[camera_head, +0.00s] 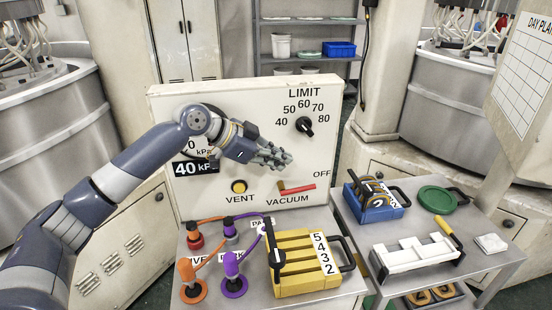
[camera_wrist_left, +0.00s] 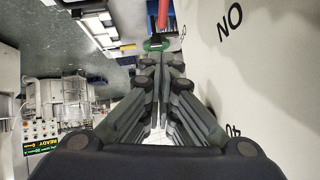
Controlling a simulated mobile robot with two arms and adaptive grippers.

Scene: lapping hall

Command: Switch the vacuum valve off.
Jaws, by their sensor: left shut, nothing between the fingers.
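The vacuum valve has a red lever (camera_head: 298,189) on the front of the cream panel (camera_head: 170,110), above the word VACUUM. The lever lies nearly level, its free end to the right and a little below the OFF label (camera_head: 321,174). My left gripper (camera_head: 282,160) is shut and empty, just above the lever, with a gap seen between them. In the left wrist view, the shut fingertips (camera_wrist_left: 160,62) point towards the red lever (camera_wrist_left: 162,14), and an ON label (camera_wrist_left: 230,22) shows on the panel. The ON label is hidden in the head view. My right gripper is out of view.
A LIMIT knob (camera_head: 305,126) sits above right of my gripper, and a VENT button (camera_head: 238,187) sits left of the lever. My left arm partly hides the gauge. Below stand a yellow block (camera_head: 292,284) and orange and purple hose fittings (camera_head: 234,287).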

